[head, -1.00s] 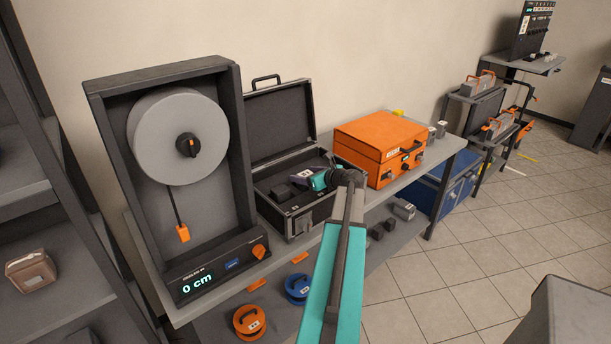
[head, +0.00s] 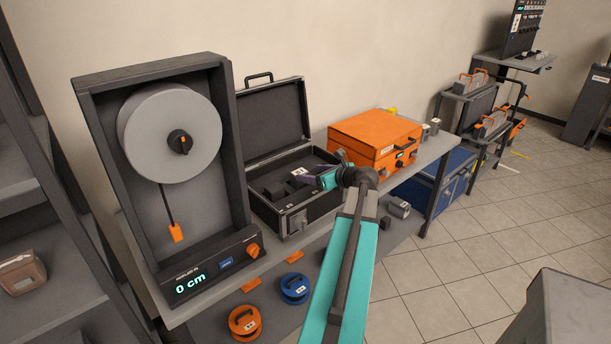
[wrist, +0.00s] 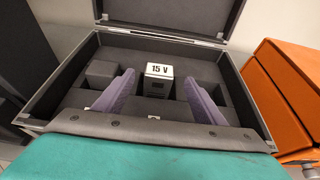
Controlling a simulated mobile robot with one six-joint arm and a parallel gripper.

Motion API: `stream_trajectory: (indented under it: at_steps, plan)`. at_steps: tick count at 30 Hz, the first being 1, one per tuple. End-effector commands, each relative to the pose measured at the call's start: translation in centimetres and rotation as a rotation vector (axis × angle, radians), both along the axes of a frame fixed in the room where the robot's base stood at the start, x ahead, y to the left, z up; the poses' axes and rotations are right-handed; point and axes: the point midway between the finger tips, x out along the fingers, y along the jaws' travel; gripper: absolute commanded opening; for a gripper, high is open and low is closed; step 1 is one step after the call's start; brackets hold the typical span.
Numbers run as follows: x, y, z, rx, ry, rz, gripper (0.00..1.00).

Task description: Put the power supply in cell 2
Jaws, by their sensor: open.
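The power supply, a small block with a white "15 V" label (wrist: 159,71), sits in the foam of the open black case (head: 327,201). It also shows as a small block with a white label in the head view (head: 299,171). My gripper (wrist: 159,78) is open. Its two purple fingers stand apart on either side of the power supply in the wrist view, with visible gaps. In the head view my gripper (head: 316,176) is at the case's right side. I cannot read any cell numbers, and my gripper hides the near part of the foam.
A dark block (wrist: 101,73) stands in the case's left part. The case lid stands open behind. An orange case (head: 376,138) is close on the right, and a tall frame with a grey reel (head: 160,130) is on the left.

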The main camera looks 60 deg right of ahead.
Motion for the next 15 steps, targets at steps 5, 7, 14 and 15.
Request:
stream_trajectory:
  at_steps: [5, 7, 14, 15]
  plan:
    - [-2.3, 0.8, 0.9, 0.0, 0.0, -0.002, 0.64]
    - [-2.8, 1.0, 1.2, 0.0, 0.0, -0.001, 0.64]
    - [-3.6, 1.2, 1.5, 0.001, 0.0, 0.0, 0.64]
    - [-3.6, 1.2, 1.5, 0.001, 0.0, 0.0, 0.64]
